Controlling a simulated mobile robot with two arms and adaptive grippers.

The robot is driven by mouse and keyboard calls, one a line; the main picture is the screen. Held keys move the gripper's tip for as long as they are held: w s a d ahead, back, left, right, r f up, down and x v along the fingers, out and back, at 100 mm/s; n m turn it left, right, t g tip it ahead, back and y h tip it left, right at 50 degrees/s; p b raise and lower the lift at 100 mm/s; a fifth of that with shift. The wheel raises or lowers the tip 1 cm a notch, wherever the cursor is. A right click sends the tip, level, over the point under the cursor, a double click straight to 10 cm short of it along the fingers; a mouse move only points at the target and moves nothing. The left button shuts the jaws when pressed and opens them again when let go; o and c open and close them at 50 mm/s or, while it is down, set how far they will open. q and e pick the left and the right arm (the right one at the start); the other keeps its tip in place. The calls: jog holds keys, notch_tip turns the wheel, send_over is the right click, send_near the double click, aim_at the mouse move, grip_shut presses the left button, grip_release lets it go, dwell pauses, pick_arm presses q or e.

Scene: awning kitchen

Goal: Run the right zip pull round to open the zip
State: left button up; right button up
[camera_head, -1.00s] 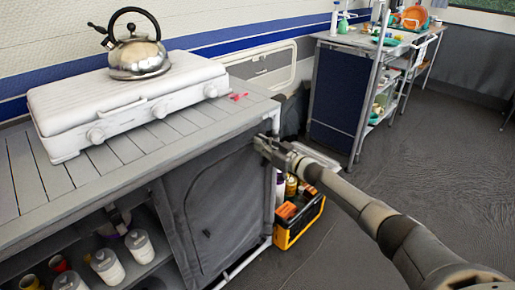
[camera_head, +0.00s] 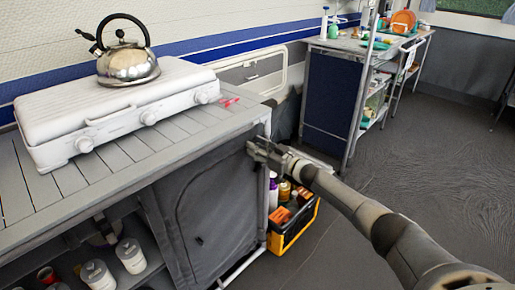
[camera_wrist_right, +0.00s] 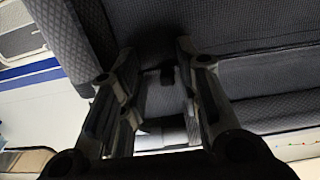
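The grey fabric door (camera_head: 225,215) of the kitchen unit is closed, with a curved zip line across it. A small dark pull (camera_head: 199,240) hangs low on its left part. My right gripper (camera_head: 251,150) is at the door's upper right corner, under the worktop edge. In the right wrist view my right gripper (camera_wrist_right: 158,68) has its fingers apart, with grey fabric beyond them. A small dark piece (camera_wrist_right: 167,75) shows between the fingers; I cannot tell whether it is the right zip pull. In the head view my gripper hides that spot. My left gripper is not in view.
A white stove (camera_head: 120,110) with a kettle (camera_head: 127,65) stands on the slatted worktop (camera_head: 120,160). A black and yellow crate (camera_head: 292,232) of bottles stands on the floor right of the door, below my forearm. Open shelves with jars (camera_head: 131,256) lie left. The floor at right is clear.

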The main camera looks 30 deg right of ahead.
jog(key=shift+s, duration=0.15)
jog(key=v, duration=1.1)
jog(key=shift+s, duration=0.4)
jog(key=shift+d, duration=0.1)
